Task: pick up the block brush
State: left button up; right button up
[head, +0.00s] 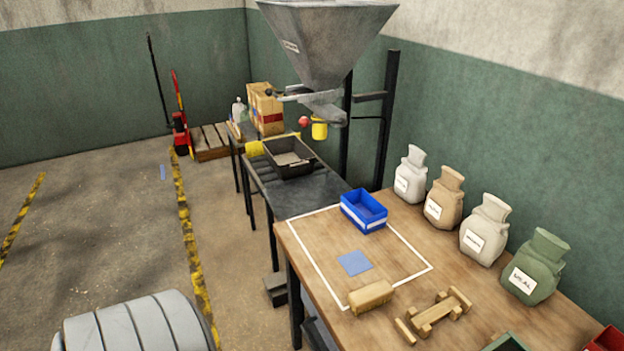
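A tan wooden block with rounded edges (370,297), which looks like the block brush, lies on the wooden table (310,250) near its front left edge. It sits across the front line of the white outlined rectangle. Any bristles under it cannot be made out. Neither of my grippers is in view, and nothing touches the block.
A wooden cradle-like piece (438,312) lies to the block's right. A blue bin (363,210) and a flat blue square (355,263) are behind it. Several labelled sacks (484,232) line the wall. A hopper (325,45) hangs above a dark tray (288,158).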

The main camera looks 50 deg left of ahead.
aim_at(368, 298)
jog(key=j+u, duration=0.1)
jog(key=u, duration=0.95)
jog(key=j+z, duration=0.1)
jog(key=j, duration=0.35)
